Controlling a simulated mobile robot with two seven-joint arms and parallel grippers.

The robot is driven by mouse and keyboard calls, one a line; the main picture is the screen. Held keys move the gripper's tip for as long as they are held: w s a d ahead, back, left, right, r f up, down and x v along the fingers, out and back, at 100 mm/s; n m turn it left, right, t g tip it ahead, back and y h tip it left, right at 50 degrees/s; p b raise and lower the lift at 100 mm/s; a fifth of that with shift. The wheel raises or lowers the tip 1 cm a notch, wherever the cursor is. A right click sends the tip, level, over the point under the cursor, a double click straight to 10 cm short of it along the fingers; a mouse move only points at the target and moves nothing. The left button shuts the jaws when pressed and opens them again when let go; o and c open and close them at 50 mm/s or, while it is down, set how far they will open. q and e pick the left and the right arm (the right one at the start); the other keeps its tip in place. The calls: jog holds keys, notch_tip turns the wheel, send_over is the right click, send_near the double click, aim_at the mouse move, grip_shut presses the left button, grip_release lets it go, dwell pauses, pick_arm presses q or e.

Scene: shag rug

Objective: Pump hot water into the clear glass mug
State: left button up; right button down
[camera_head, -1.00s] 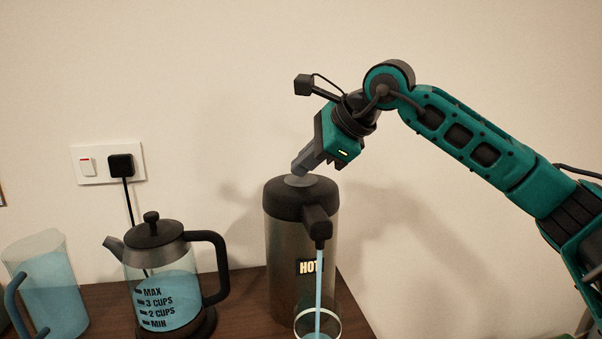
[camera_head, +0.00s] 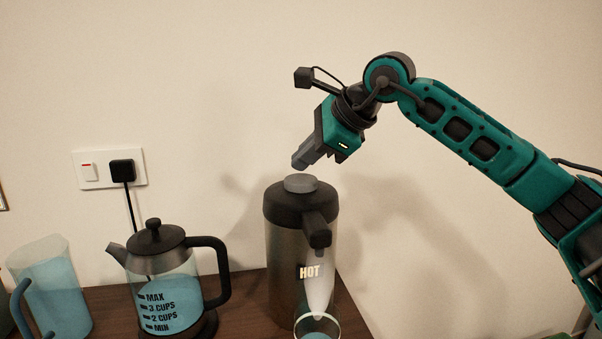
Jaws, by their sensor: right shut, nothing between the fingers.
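The steel pump flask marked HOT (camera_head: 287,262) stands upright on the dark wooden surface, with a black top and spout. Its round grey pump button (camera_head: 300,184) stands raised on the top. The clear glass mug (camera_head: 322,322) is below the spout; only its upper part shows, with blue water in it. No blue stream runs from the spout. My right gripper (camera_head: 300,163) is shut and empty, just above the button and apart from it. My left gripper is not in view.
A glass kettle (camera_head: 168,290) with blue water and a black handle stands left of the flask. A clear jug (camera_head: 55,290) of blue water is at the far left. A wall socket (camera_head: 110,168) holds a black plug with a cord. The wall is close behind.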

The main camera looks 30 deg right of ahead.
aim_at(305, 180)
notch_tip(305, 180, up, 5)
jog(key=p, duration=0.4)
jog(key=shift+r, duration=0.1)
dwell(1.0)
